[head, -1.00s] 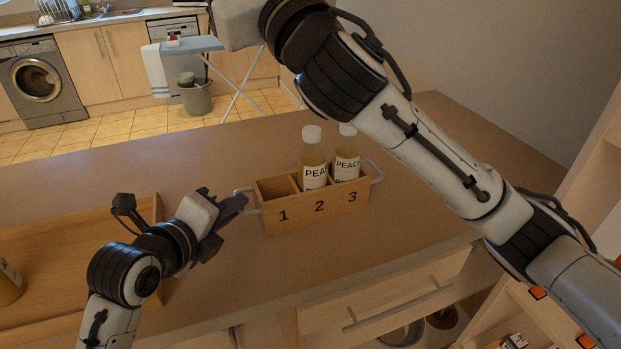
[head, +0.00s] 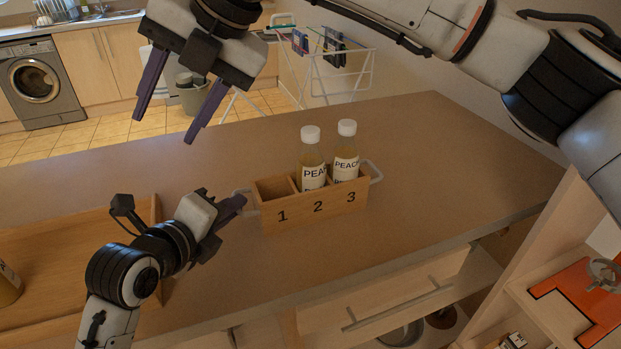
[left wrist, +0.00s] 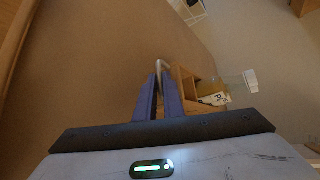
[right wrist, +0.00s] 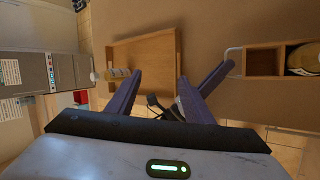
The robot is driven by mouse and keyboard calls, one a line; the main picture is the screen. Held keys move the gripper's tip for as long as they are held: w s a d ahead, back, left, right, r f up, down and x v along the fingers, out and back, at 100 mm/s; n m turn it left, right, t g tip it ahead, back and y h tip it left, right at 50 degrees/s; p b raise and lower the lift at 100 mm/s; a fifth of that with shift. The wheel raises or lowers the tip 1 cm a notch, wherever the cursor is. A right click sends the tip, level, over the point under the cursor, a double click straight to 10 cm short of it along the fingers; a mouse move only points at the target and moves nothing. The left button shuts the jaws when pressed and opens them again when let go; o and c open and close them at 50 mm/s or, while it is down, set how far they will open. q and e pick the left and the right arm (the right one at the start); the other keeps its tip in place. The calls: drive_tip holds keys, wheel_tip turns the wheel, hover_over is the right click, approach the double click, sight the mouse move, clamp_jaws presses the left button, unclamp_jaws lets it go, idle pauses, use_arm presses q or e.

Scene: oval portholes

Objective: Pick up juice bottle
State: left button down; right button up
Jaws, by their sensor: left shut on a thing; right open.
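Two juice bottles with white caps and PEACH labels stand in the wooden caddy (head: 318,214), one in compartment 2 (head: 312,160) and one in compartment 3 (head: 346,155); compartment 1 is empty. Another bottle (head: 9,284) is cut off at the left edge of the head view; it also shows in the right wrist view (right wrist: 118,73). My left gripper (head: 241,203) is shut on the caddy's left handle, as the left wrist view (left wrist: 158,85) shows. My right gripper (head: 164,127) is open and empty, raised over the counter's far side, left of the caddy.
A wooden tray (head: 153,213) lies on the counter at the left; the left-edge bottle is at it. The counter (head: 450,150) right of the caddy is clear. My left forearm crosses the tray's front right. An open shelf (head: 540,262) stands at the right.

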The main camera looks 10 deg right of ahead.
drive_tip(key=w+d+m+t+h, duration=0.15)
drive_tip(key=w+d+h, duration=0.3)
drive_tip(key=d, duration=0.55)
drive_tip(key=m+h, duration=0.3)
drive_tip(key=h, duration=0.2)
hover_over(310, 130)
drive_tip(key=s, duration=0.1)
drive_tip(key=f, duration=0.3)
drive_tip(key=shift+a+f+n+y, duration=0.2)
drive_tip(key=shift+a+n+y, duration=0.05)
drive_tip(key=shift+a, duration=0.1)
drive_tip(key=shift+s+x, duration=0.25)
drive_tip(key=shift+x, duration=1.3)
drive_tip(key=shift+s+x, duration=0.2)
drive_tip(key=shift+x, duration=1.3)
drive_tip(key=shift+a+f, duration=0.1)
drive_tip(key=shift+f, duration=0.05)
clamp_jaws()
